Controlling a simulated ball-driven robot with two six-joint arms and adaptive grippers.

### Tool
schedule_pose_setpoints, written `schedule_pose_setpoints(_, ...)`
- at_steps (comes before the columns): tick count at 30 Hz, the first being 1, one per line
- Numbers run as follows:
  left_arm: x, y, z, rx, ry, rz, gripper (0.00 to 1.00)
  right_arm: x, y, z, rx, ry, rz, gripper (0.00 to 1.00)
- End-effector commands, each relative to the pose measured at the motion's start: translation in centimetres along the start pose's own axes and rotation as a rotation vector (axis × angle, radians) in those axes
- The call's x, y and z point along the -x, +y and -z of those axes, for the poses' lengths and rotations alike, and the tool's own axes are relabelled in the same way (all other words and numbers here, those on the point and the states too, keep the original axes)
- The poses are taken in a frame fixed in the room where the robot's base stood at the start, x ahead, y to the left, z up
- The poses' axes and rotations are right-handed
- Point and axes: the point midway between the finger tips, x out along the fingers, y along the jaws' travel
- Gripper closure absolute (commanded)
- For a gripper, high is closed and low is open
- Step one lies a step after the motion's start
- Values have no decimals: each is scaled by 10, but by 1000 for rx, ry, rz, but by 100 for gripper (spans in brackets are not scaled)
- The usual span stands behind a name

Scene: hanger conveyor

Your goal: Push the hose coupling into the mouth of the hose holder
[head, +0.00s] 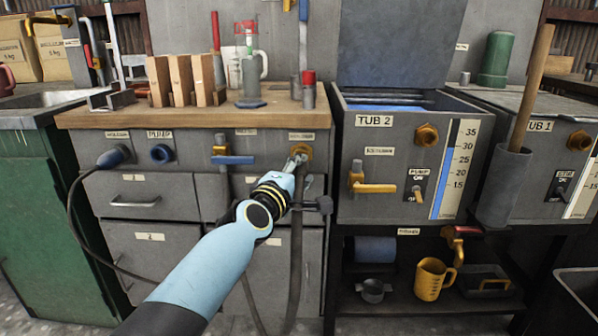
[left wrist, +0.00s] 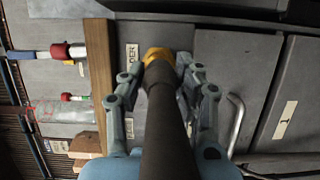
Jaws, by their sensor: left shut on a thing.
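The hose holder (head: 302,152) is a brass-yellow ring fitting on the grey bench front, under a small label. It also shows in the left wrist view (left wrist: 156,55), just beyond my fingertips. My left gripper (head: 294,163) is at the holder, its fingers closed on the dark hose coupling (left wrist: 159,76), one on each side. The coupling's far end meets the yellow ring and looks lined up with it. How deep it sits in the mouth is hidden. The dark hose (head: 296,255) hangs down below the gripper. My right gripper is out of view.
A blue-handled valve (head: 232,159) sits left of the holder. Further left are a blue socket (head: 162,154) and a blue plug (head: 112,157) with a cable. Tub 2 (head: 400,165) with a yellow tap (head: 372,187) stands to the right. Drawers (head: 140,196) lie below.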

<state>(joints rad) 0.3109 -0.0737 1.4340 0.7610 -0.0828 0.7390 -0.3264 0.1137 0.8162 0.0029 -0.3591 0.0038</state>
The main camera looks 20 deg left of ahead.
Motion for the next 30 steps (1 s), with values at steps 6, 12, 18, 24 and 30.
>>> schedule_pose_setpoints(6, 0, 1, 0, 0, 0, -1, 100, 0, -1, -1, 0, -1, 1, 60)
schedule_pose_setpoints(12, -1, 1, 0, 0, 0, -1, 100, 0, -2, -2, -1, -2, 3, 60)
schedule_pose_setpoints(18, -5, 0, 2, -1, 0, -1, 100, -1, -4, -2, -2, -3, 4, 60)
schedule_pose_setpoints(24, -8, 0, 3, -1, 0, -1, 100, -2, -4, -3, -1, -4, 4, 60)
schedule_pose_setpoints(30, -8, 1, 3, 0, 0, -1, 100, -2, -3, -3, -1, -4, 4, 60)
